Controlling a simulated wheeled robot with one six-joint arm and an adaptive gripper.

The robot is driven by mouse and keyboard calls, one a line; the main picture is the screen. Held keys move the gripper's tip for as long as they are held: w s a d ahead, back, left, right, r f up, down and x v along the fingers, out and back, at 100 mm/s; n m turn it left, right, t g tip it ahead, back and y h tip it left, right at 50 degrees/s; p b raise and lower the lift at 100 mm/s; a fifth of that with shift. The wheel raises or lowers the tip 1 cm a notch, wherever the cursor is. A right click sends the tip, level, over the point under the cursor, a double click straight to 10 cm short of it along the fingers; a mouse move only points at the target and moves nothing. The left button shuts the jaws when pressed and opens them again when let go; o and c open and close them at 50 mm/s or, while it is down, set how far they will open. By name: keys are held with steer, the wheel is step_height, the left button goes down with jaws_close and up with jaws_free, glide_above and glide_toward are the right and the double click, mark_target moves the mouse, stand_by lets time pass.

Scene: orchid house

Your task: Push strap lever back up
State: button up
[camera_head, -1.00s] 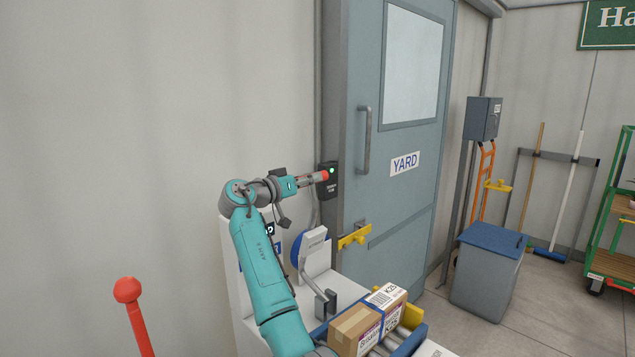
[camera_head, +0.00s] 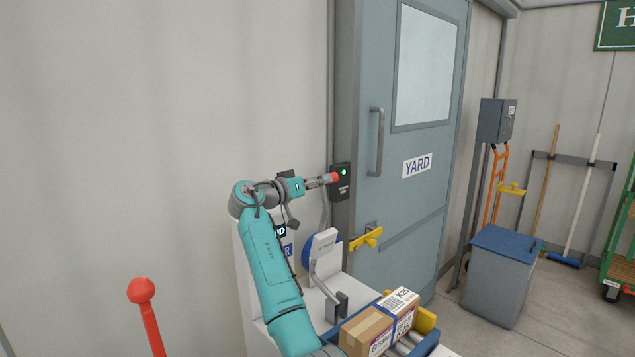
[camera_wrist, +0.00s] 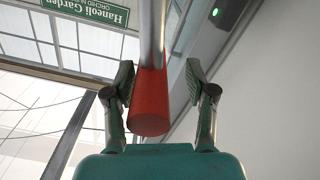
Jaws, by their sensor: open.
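The strap lever shows in the wrist view as a steel rod with a red cylindrical grip (camera_wrist: 150,105). In the head view its red end (camera_head: 334,177) is in front of the door frame, by the tips of my gripper (camera_head: 318,181). My gripper (camera_wrist: 165,88) is open in the wrist view, with one finger on each side of the red grip. Gaps show between the grip and both fingers, so it is not clamped. The white strapping machine (camera_head: 325,245) stands below; my arm hides part of it.
A cardboard box (camera_head: 367,333) with a blue strap lies on the machine's roller bed. A black box with a green light (camera_head: 341,180) is just behind the lever end. A red-knobbed lever (camera_head: 142,291) stands at lower left. The YARD door (camera_head: 418,140) is behind.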

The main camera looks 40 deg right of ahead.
steer(key=a, duration=1.2)
steer(key=shift+s, duration=0.2)
steer(key=shift+f, duration=0.1)
